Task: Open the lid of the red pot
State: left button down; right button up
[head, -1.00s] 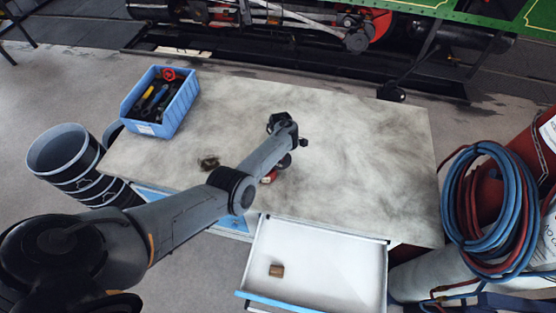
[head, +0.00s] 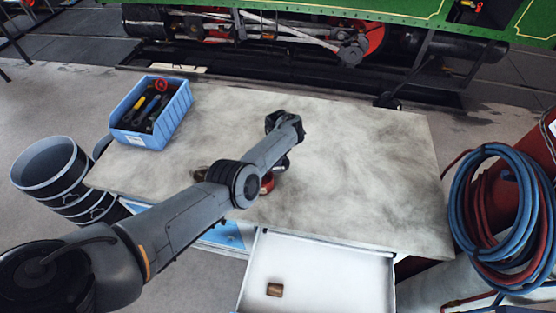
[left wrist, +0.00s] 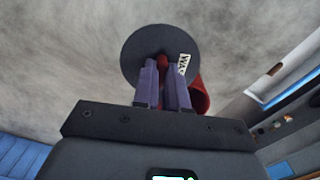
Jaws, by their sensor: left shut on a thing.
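In the left wrist view my left gripper (left wrist: 163,64) is shut on a small red knob at the middle of a dark round lid (left wrist: 138,46). A white label with black letters shows beside the fingers. A red part of the pot (left wrist: 201,94) shows just right of the fingers. In the head view only a bit of the red pot (head: 267,184) shows on the table, mostly behind my left arm. I cannot tell whether the lid touches the pot. My right gripper is not in view.
The grey table (head: 370,170) is clear on its right half. A blue bin of tools (head: 152,112) stands at its back left. A small brownish object (head: 200,173) lies near my arm. An open white drawer (head: 335,280) at the front holds a brass-coloured cylinder (head: 275,290).

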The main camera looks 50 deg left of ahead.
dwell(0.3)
pick_arm(q)
jog(key=c, duration=1.2)
grip_release()
jog(key=shift+o, duration=0.2)
notch_tip(320, 180, up, 11)
jog(key=p, duration=0.3)
jog(key=shift+a+f, duration=0.1)
jog(key=shift+f, duration=0.1)
